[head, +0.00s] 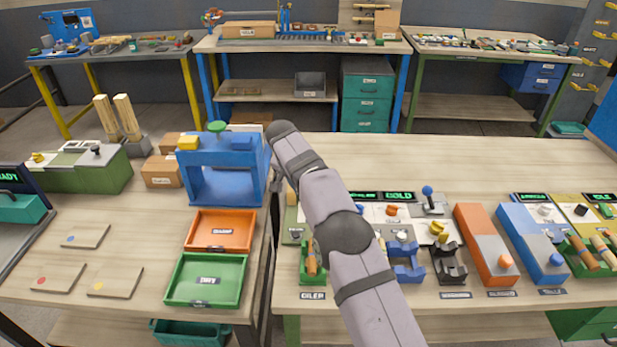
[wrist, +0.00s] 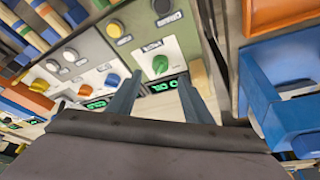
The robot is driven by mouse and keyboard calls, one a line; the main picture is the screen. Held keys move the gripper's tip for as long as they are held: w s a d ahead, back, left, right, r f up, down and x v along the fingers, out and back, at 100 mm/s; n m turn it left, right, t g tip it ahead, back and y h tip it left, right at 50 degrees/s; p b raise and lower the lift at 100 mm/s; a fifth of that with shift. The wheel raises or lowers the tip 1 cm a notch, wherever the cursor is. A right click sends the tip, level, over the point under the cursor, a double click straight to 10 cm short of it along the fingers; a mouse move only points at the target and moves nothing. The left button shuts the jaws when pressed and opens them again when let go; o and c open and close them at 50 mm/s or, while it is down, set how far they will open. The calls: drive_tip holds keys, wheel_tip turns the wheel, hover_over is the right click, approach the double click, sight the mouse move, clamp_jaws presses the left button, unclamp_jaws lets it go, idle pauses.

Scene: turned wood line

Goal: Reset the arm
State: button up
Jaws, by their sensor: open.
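My arm (head: 345,230) rises from the bottom of the head view, over the right bench, and leans up and left to a bend beside the blue press-like frame. In the head view my gripper's fingers are largely hidden behind the arm. In the wrist view my gripper (wrist: 160,82) shows two dark fingers standing apart, with nothing visibly held between them. Beyond the fingers is a panel (wrist: 115,45) with knobs and green displays. I cannot tell how far the fingers are from it.
The blue frame (head: 225,172) stands close left of my arm. An orange tray (head: 216,247) and a green tray (head: 240,283) lie before it. Stations with blue (head: 528,240) and orange (head: 482,235) blocks fill the right bench's front. Its back half (head: 450,160) is largely clear.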

drive_tip(key=shift+d, duration=0.1)
drive_tip(key=s+d+r+n+g+y, duration=0.15)
drive_tip(key=s+d+n, duration=0.25)
drive_tip(key=s+d, duration=0.85)
drive_tip(key=s+d+f+n+g, duration=0.1)
drive_tip(key=s+d+f, duration=0.1)
drive_tip(key=s, duration=1.2)
drive_tip(key=s+d+f+n+g, duration=0.1)
drive_tip(key=s+d+f, duration=0.1)
drive_tip(key=s, duration=1.1)
drive_tip(key=shift+s+f+n+y, duration=0.3)
drive_tip(key=shift+s+f+y, duration=0.05)
drive_tip(key=shift+f+y, duration=0.1)
drive_tip(key=shift+d, duration=0.1)
